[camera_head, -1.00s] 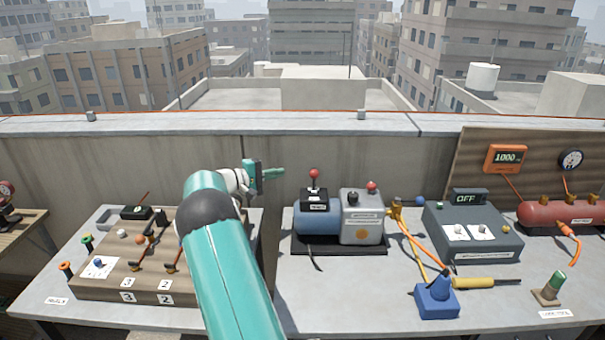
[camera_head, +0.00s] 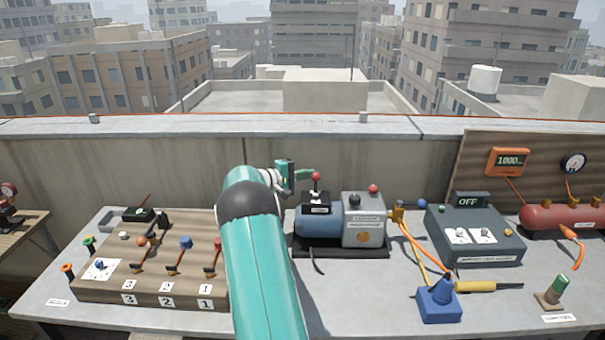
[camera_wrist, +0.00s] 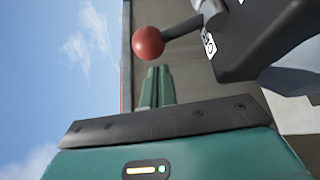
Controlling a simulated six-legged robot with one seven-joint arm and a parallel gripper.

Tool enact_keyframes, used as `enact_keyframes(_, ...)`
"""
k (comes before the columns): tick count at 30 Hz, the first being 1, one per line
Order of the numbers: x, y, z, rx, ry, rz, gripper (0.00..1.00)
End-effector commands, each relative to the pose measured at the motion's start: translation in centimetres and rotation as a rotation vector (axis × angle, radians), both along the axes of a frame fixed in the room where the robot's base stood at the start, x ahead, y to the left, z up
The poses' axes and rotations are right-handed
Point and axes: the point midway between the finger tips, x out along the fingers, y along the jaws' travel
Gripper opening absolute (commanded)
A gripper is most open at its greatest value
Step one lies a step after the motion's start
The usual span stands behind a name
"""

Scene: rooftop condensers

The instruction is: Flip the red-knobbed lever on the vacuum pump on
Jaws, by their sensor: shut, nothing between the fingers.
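The vacuum pump (camera_head: 321,225) stands on the bench with a blue cylinder and a grey box on a black base. Its lever has a red knob (camera_head: 316,176) and rises from the black switch box (camera_head: 317,200) on top of the blue cylinder. A second red knob (camera_head: 373,189) sits on the grey box. My gripper (camera_head: 308,175) is shut and empty, its fingertips right by the lever knob at its left. In the wrist view the knob (camera_wrist: 148,42) is just beyond my fingertips (camera_wrist: 156,72); I cannot tell whether they touch.
A wooden board with several levers (camera_head: 150,260) lies left. A grey box reading OFF (camera_head: 474,238), a blue block (camera_head: 438,300) and a red tank (camera_head: 565,217) are right. Orange and yellow hoses cross between. The parapet wall (camera_head: 400,160) stands behind.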

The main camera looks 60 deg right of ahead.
Motion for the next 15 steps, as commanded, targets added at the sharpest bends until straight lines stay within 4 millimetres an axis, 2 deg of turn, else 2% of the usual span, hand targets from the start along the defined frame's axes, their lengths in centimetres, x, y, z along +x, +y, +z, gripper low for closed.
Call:
enact_keyframes(6,-0.65,0.88,0.21,0.0,0.0,0.001,0.0)
enact_keyframes(15,-0.67,0.92,0.22,-0.001,0.0,0.001,0.0)
